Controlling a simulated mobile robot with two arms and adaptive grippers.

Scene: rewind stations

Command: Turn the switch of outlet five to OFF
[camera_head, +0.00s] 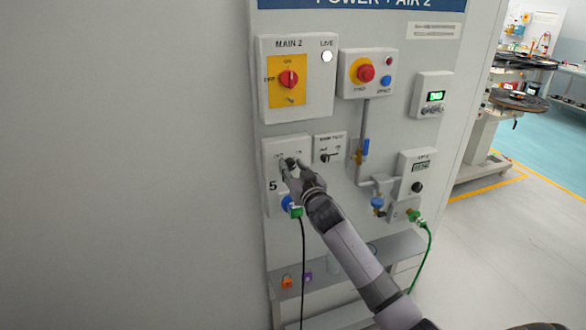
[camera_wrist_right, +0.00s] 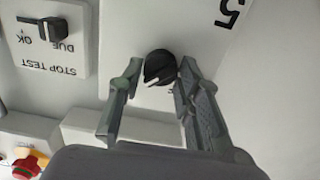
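The outlet five panel (camera_head: 270,150) is a pale box with a black 5 at its lower left, on the grey station board. Its switch is a round black knob (camera_wrist_right: 159,66) with a white pointer line. In the right wrist view, which is upside down, the line points to the lower left. My right gripper (camera_head: 292,168) is at the knob. In the wrist view its two fingers (camera_wrist_right: 160,75) stand apart, one each side of the knob; firm contact cannot be made out. The switch lettering is mostly hidden by the fingers. My left gripper is not in view.
A STOP TEST box with a small black switch (camera_wrist_right: 53,29) sits beside the panel. Above are the MAIN 2 red switch (camera_head: 289,78) and a red stop button (camera_head: 365,73). A shelf (camera_head: 340,277) is underneath.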

